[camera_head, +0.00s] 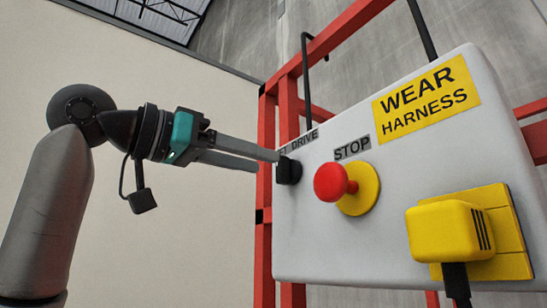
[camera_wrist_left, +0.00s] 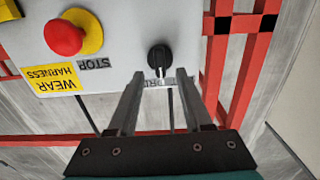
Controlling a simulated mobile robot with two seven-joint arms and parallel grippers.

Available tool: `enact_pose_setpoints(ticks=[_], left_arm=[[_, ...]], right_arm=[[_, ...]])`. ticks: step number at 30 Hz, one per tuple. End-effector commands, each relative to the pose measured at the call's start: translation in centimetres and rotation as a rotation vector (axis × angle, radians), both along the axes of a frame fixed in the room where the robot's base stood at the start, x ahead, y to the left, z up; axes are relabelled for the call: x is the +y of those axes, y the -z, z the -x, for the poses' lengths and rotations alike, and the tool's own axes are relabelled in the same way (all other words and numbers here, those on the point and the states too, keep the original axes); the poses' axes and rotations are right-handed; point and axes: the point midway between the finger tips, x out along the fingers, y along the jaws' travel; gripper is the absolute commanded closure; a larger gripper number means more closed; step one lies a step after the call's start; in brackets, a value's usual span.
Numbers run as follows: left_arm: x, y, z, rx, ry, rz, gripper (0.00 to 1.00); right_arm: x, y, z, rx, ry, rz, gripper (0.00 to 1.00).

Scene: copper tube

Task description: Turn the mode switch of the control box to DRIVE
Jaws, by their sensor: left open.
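The control box (camera_head: 330,245) is a pale panel on a red frame. Its mode switch (camera_head: 288,171) is a small black knob at the box's left edge, under a partly covered label (camera_head: 304,140) reading DRIVE. In the left wrist view the knob (camera_wrist_left: 160,55) has a pale mark at its lower side; I cannot tell its setting surely. My left gripper (camera_head: 268,162) is open, its fingertips just short of the knob. In the left wrist view the fingers (camera_wrist_left: 160,75) point at the knob from either side, with the label partly hidden between them. My right gripper is not in view.
A red STOP button (camera_head: 332,182) on a yellow base sits right of the switch. A yellow plug (camera_head: 448,231) with a black cable is at lower right. A yellow WEAR HARNESS sign (camera_head: 426,96) is above. Red frame bars (camera_head: 264,185) run behind the box. Left of the box is free room.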

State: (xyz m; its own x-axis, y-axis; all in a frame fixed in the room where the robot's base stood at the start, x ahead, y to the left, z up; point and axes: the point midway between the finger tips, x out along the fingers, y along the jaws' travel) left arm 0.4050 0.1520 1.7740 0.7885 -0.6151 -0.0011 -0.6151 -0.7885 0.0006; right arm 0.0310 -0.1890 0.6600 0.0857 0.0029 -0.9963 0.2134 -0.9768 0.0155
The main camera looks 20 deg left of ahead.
Motion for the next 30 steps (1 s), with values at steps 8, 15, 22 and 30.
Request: enact_pose_setpoints(ticks=[8, 15, 22, 30], left_arm=[[-2.2, -0.1, -2.9, -0.001, 0.001, 0.001, 0.5], [-2.5, 0.0, -3.3, -0.001, -0.001, 0.001, 0.5], [-2.5, 0.0, -3.3, -0.001, 0.0, 0.001, 0.61], [-2.5, 0.0, -3.3, -0.001, -0.001, 0.001, 0.92]], right_arm=[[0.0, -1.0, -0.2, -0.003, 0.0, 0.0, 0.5], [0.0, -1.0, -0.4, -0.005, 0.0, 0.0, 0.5], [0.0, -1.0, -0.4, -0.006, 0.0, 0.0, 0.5], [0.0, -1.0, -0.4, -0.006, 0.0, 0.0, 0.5]])
